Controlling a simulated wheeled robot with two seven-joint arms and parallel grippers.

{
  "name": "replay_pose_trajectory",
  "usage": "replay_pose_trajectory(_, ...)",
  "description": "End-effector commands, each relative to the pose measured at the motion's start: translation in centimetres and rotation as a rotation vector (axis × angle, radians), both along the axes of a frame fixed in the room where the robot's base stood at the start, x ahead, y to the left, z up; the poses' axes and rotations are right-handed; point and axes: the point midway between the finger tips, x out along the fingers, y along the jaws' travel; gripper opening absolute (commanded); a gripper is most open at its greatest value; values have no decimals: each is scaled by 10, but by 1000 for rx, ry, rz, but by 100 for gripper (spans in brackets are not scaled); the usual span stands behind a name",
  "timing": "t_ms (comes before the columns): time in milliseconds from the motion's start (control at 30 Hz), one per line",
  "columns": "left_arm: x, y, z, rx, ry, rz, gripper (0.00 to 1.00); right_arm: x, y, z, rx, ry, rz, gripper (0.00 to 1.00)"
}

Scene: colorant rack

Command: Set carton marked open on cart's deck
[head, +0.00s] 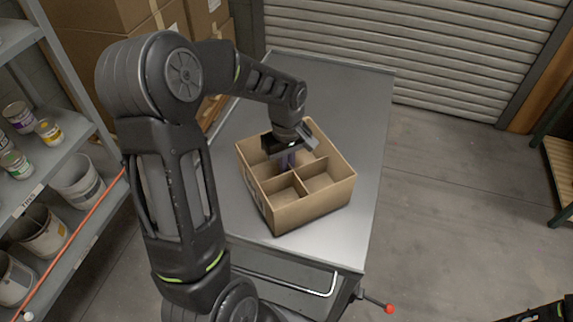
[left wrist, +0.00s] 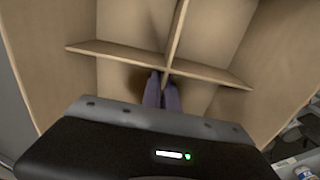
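An open brown carton (head: 283,213) with crossed dividers is over the grey metal deck (head: 335,85) of the cart. It looks level and close to or on the deck; I cannot tell whether its bottom touches. No contents show in the visible compartments. My left gripper (head: 287,160) reaches down into the carton from above. In the left wrist view its two purple fingers (left wrist: 163,92) are close together at the crossing of the dividers (left wrist: 115,50), with the thin divider between them.
A shelf rack (head: 60,165) with paint cans and buckets stands at the left. Stacked cardboard boxes (head: 100,50) are behind it. A roller shutter (head: 430,50) closes the back. The deck is bare behind the carton, and the floor at the right is clear.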

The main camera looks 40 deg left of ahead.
Motion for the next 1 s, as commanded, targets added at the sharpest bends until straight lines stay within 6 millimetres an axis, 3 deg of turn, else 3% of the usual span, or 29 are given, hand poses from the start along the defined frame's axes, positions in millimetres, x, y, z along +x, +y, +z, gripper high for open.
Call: replay_pose_trajectory(1000, 0, 0, -14, 0, 1, 0, 0, 0, 0, -11, 1, -1, 1, 22)
